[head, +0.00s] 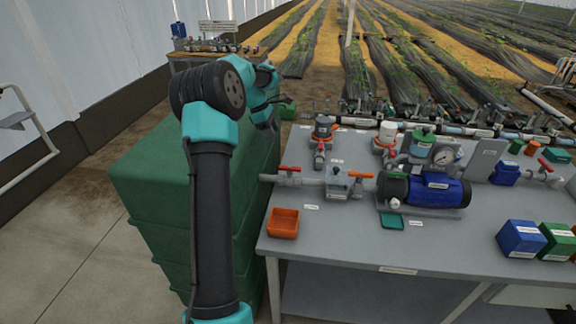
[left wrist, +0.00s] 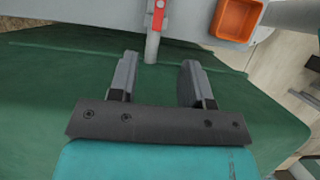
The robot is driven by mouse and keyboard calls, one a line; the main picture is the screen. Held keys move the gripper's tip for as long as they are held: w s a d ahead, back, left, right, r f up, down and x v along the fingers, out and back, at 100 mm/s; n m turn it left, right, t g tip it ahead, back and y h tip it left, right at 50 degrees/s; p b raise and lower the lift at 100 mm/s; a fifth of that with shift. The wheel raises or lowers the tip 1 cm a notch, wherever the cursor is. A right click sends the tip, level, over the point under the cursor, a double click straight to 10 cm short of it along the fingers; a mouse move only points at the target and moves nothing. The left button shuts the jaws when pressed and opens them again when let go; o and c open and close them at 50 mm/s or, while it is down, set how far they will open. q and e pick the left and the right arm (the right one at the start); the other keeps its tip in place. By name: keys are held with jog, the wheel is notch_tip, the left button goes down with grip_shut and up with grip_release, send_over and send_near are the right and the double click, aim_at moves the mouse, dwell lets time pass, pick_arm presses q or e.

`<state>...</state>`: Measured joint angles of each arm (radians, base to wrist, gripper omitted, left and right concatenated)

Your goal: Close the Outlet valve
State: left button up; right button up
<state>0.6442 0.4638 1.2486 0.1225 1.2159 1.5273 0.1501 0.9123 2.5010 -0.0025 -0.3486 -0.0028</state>
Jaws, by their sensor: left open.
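Several lever valves sit on the bench pipework; their labels are too small to read, so I cannot tell which is the Outlet valve. A red-lever valve (head: 289,170) is on the pipe at the bench's left edge, its lever roughly along the pipe. It also shows in the left wrist view (left wrist: 158,16). An orange-lever valve (head: 360,175) and another red-lever valve (head: 545,170) stand further right. My left gripper (left wrist: 158,62) is open and empty above the green tank, apart from the left pipe end. It is partly hidden by my wrist in the head view (head: 272,112). My right gripper is out of view.
Green stacked tank (head: 150,185) stands left of the grey bench (head: 340,250). On the bench are an orange tray (head: 283,223), a blue pump (head: 435,190), a gauge (head: 444,156) and blue and green boxes (head: 520,237). The bench's front middle is mostly clear.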

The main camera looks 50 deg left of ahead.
aim_at(289, 167)
pick_arm(q)
jog(key=x, duration=1.5)
jog(key=shift+d+f, duration=0.2)
jog(key=shift+f, duration=0.1)
grip_shut()
